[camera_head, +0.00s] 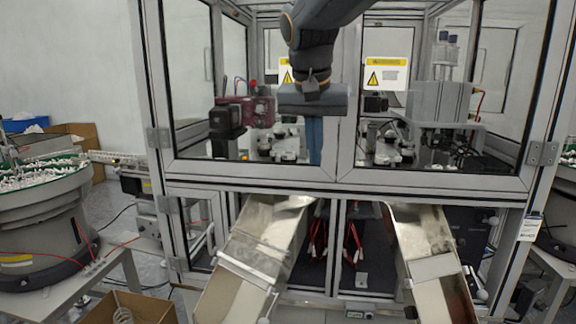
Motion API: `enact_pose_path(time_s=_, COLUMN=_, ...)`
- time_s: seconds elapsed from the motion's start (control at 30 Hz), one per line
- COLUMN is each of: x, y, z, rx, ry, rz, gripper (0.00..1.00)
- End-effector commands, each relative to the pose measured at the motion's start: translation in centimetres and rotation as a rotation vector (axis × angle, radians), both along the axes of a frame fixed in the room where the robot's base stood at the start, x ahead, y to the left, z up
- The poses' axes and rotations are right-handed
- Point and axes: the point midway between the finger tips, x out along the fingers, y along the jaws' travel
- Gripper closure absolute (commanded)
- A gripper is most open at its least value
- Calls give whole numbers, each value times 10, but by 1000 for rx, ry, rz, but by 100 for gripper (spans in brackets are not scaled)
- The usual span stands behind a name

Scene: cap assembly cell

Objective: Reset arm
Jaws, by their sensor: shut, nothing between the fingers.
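My gripper (315,148) hangs from my dark arm at the top centre of the head view, in front of the glazed cell (345,185). Its wide grey body is level and its slim blue-grey fingers point straight down, closed together with nothing between them. The fingertips end a little above the lower rail of the cell's doors. I cannot tell how far my gripper is from the doors.
Two metal chutes (265,232) and (425,240) slope out from below the doors. A round feeder bowl (42,190) with white parts stands on a table at left. A cardboard box (135,308) sits at lower left. Machinery stands behind the glass.

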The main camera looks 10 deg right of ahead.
Motion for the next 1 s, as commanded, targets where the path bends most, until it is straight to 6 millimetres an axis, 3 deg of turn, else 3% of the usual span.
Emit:
enact_pose_path(time_s=0.17, x=-21, y=-2, z=-91, rx=11, ry=86, rz=125, gripper=100)
enact_pose_path(time_s=0.3, x=-59, y=-4, z=-180, rx=31, ry=154, rz=255, gripper=100)
enact_pose_path(time_s=0.4, x=-92, y=-6, z=-232, rx=46, ry=191, rz=332, gripper=100)
enact_pose_path(time_s=0.5, x=-123, y=-9, z=-270, rx=55, ry=216, rz=389, gripper=100)
enact_pose_path(time_s=0.7, x=-157, y=-12, z=-304, rx=61, ry=237, rz=446, gripper=100)
enact_pose_path(time_s=1.0, x=-160, y=-12, z=-306, rx=61, ry=237, rz=453, gripper=100)
